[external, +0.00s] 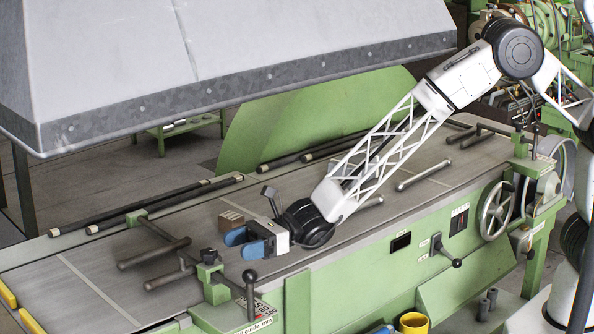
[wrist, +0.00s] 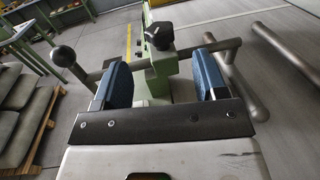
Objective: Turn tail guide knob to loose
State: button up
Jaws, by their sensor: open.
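The tail guide knob (external: 208,256) is a small black knob on top of a green bracket (external: 214,276) at the near left edge of the machine. In the wrist view the dark lobed knob (wrist: 160,35) sits above the bracket (wrist: 154,66), seen between my fingers and beyond them. My gripper (external: 240,244), with blue fingers, is open and empty. It is to the right of the knob and apart from it. It also shows in the wrist view (wrist: 162,70), one finger on each side of the bracket. The fingers partly cover the guide bar behind them.
A ball-ended lever (external: 249,277) stands right of the bracket; its ball (wrist: 63,55) is at left in the wrist view. Grey bars (external: 154,253) lie beyond the bracket over the flat bed (external: 75,288). A grey hood overhangs the back.

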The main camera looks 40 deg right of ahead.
aim_at(210, 251)
jog(key=shift+a, duration=0.15)
jog(key=shift+w+a, duration=0.2)
jog(key=shift+a, duration=1.05)
jog(key=shift+w+a, duration=0.2)
jog(key=shift+a, duration=1)
jog(key=shift+w+a, duration=0.2)
jog(key=shift+a, duration=1.05)
jog(key=c, duration=0.9)
